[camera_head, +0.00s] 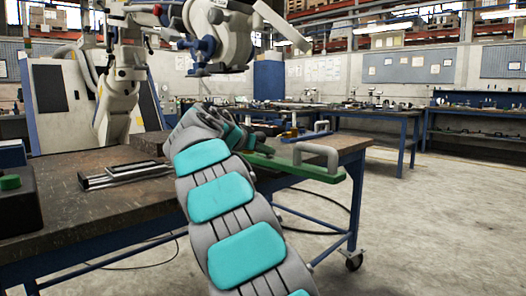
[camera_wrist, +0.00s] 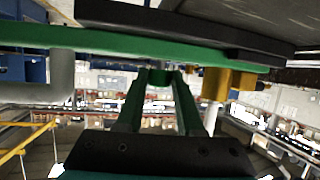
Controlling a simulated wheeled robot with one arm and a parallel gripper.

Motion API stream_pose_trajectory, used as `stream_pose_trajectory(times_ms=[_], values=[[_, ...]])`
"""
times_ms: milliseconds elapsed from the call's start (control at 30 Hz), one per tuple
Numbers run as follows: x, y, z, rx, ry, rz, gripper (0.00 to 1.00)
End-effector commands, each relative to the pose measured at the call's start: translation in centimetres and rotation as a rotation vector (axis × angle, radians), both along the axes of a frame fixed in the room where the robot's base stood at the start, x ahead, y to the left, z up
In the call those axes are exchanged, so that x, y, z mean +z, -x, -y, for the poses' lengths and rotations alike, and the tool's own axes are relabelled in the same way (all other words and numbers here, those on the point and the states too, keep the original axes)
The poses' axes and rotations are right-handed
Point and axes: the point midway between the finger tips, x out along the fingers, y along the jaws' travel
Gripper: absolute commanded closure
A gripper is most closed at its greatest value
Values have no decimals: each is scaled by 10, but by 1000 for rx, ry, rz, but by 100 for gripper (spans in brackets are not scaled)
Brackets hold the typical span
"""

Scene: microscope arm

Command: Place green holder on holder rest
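The green holder (camera_head: 300,168) is a long flat green plate with a grey handle (camera_head: 318,155) on its right end. In the head view its right end juts past the table's front edge. In the wrist view its edge (camera_wrist: 110,39) crosses the top, with the handle (camera_wrist: 62,75) at left. My gripper (camera_wrist: 160,74) has its fingers closed about a small green part at the plate's middle. In the head view my gripper (camera_head: 250,140) is partly hidden by my wrist. A low metal rail piece (camera_head: 125,175), possibly the holder rest, lies on the table to the left.
The brown worktable (camera_head: 90,215) has free room in front of the rail piece. A dark box with a green knob (camera_head: 10,183) stands at far left. A large grey-white microscope-like device (camera_head: 220,35) hangs above. A blue-handled item (camera_head: 305,134) lies at the back right.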

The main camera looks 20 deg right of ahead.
Motion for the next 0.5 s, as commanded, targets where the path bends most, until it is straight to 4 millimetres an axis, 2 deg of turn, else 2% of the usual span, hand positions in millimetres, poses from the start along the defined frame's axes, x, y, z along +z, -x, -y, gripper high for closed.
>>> stream_pose_trajectory(times_ms=[33,267,500], values=[[1,0,0,1,0,2,59],[1,0,0,1,1,1,34],[1,0,0,0,0,0,34]])
